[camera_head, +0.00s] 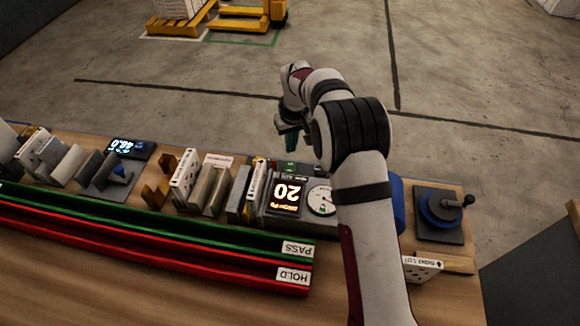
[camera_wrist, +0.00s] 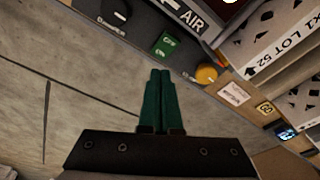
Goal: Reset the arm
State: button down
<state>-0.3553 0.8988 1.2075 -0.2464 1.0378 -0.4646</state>
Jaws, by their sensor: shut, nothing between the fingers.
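My white and grey arm reaches out over the wooden bench in the head view. My gripper (camera_head: 290,140) hangs near the bench's far edge, beside a panel with a lit display reading 20 (camera_head: 287,196). In the wrist view my gripper (camera_wrist: 160,74) shows two green fingers pressed together with nothing between them. A green switch (camera_wrist: 167,45) and an orange-yellow knob (camera_wrist: 206,74) show just beyond the fingertips, apart from them. My arm hides part of the bench to the right of the round dial (camera_head: 322,200).
Green PASS rail (camera_head: 200,226) and red HOLD rail (camera_head: 200,252) run along the bench front. Filter boxes (camera_head: 185,175) stand in holders at left. A blue crank device (camera_head: 441,207) stands at right. Beyond the bench is open concrete floor.

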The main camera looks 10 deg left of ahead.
jog(key=shift+r, duration=0.75)
